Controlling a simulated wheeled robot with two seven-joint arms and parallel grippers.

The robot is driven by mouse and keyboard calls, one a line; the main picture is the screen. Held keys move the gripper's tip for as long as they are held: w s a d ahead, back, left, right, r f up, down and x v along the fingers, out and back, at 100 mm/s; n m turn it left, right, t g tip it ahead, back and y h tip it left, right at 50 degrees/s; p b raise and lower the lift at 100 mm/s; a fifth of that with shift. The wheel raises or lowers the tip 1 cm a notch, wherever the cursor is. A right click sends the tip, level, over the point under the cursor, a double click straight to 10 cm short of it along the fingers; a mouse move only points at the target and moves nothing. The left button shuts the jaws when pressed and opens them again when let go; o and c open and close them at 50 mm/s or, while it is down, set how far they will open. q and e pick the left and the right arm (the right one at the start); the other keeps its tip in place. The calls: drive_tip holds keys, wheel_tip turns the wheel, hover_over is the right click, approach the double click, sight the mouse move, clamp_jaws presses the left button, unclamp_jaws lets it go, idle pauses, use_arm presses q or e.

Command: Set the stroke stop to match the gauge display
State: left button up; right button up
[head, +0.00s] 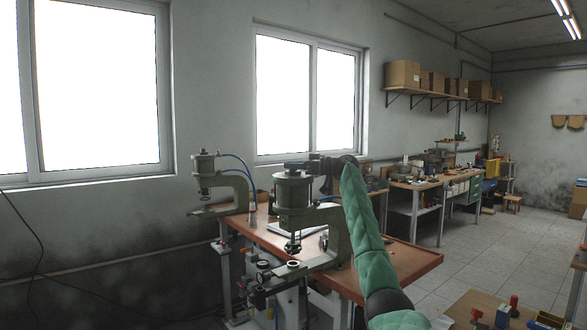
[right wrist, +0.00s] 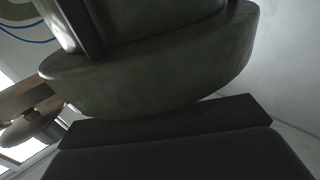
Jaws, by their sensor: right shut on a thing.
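Two grey-green pneumatic presses stand at the bench, a nearer press (head: 293,192) and a farther press (head: 205,178). My right gripper (head: 298,166) reaches in from the right and is shut at the top of the nearer press, where the stroke stop appears to be. The gripper hides that part. In the right wrist view a large rounded grey-green body (right wrist: 160,70) fills the middle, with a dark gripper part across the bottom. Small round fittings (head: 263,265) sit low at the front of the nearer press. I cannot read any gauge display. My left gripper is not in view.
The orange-brown bench top (head: 400,258) carries both presses, with blue hoses (head: 238,163) behind. A wooden surface (head: 490,308) with small items lies at lower right. More benches and a shelf of boxes (head: 403,74) stand along the far wall.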

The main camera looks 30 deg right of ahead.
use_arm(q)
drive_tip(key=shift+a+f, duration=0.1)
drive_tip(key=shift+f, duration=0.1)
use_arm(e)
drive_tip(key=shift+f, duration=0.1)
drive_tip(key=o, duration=0.9)
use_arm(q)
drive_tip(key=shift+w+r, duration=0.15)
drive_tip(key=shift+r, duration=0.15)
use_arm(e)
drive_tip(key=shift+o, duration=0.2)
drive_tip(key=shift+w, duration=0.1)
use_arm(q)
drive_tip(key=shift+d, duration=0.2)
use_arm(e)
drive_tip(key=b+v, duration=0.2)
drive_tip(key=v, duration=0.5)
drive_tip(key=shift+f, duration=0.1)
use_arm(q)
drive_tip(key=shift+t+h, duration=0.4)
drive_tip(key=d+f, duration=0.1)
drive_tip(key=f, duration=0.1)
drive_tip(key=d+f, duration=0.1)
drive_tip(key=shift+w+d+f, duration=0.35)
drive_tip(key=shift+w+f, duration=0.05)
use_arm(e)
drive_tip(key=shift+s+d, duration=0.25)
drive_tip(key=shift+s, duration=0.05)
